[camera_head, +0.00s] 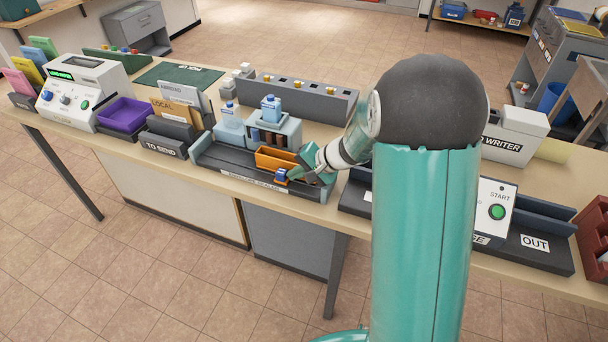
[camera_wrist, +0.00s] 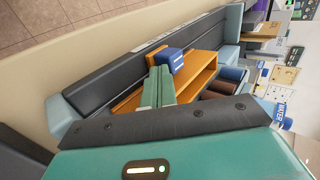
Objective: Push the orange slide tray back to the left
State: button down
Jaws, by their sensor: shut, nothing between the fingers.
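The orange slide tray (camera_head: 270,159) sits on the dark rail bed (camera_head: 225,160) of the envelope sealer, right of the bed's middle. A blue block (camera_head: 281,175) is at the tray's front. My gripper (camera_head: 308,172) is shut and empty, at the right side of the tray and low, beside the blue block. In the wrist view, which is turned sideways, the closed green fingers (camera_wrist: 160,75) reach to the blue block (camera_wrist: 171,60) and the orange tray (camera_wrist: 203,68). Whether they touch is hard to tell.
The sealer's grey housing (camera_head: 291,131) with a blue bottle (camera_head: 271,107) stands behind the tray. A second bottle (camera_head: 230,115) is to the left. The bed is bare left of the tray. Letter holders (camera_head: 164,148) stand further left; a dark grey bank (camera_head: 300,97) stands behind.

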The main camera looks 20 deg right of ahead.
jog(key=w+a, duration=0.3)
jog(key=a, duration=0.2)
jog(key=w+a, duration=0.4)
jog(key=a, duration=0.1)
jog(key=w+a, duration=0.4)
jog(key=a, duration=0.1)
jog(key=shift+w+a, duration=0.2)
jog(key=shift+a, duration=0.15)
jog(key=shift+a+r, duration=0.1)
jog(key=shift+a, duration=0.1)
jog(key=shift+w+a+r, duration=0.1)
